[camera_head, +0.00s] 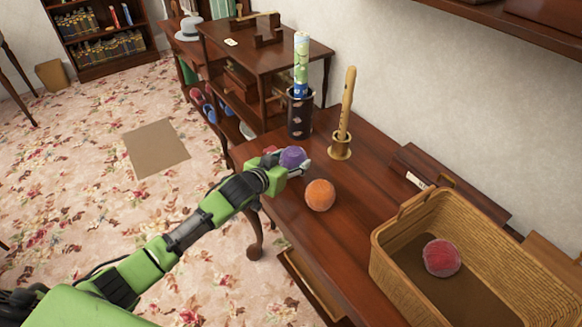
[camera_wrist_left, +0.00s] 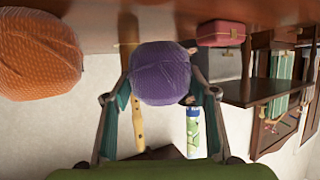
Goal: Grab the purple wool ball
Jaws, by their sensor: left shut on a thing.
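The purple wool ball (camera_head: 292,157) is at the left edge of the wooden table in the head view. My left gripper (camera_head: 298,166) is shut on it, with a finger on its near side. In the left wrist view the purple ball (camera_wrist_left: 160,73) sits between the two fingers of the left gripper (camera_wrist_left: 160,95). That view appears upside down, with the tabletop along the top. I cannot tell whether the ball still touches the table. My right gripper is not in view.
An orange wool ball (camera_head: 320,195) lies close to the gripper on the table (camera_head: 335,245). A wicker basket (camera_head: 385,262) holding a red ball (camera_head: 441,258) stands at the right. A dark cylinder holder (camera_head: 300,115) and a wooden flute (camera_head: 346,105) on a stand are behind.

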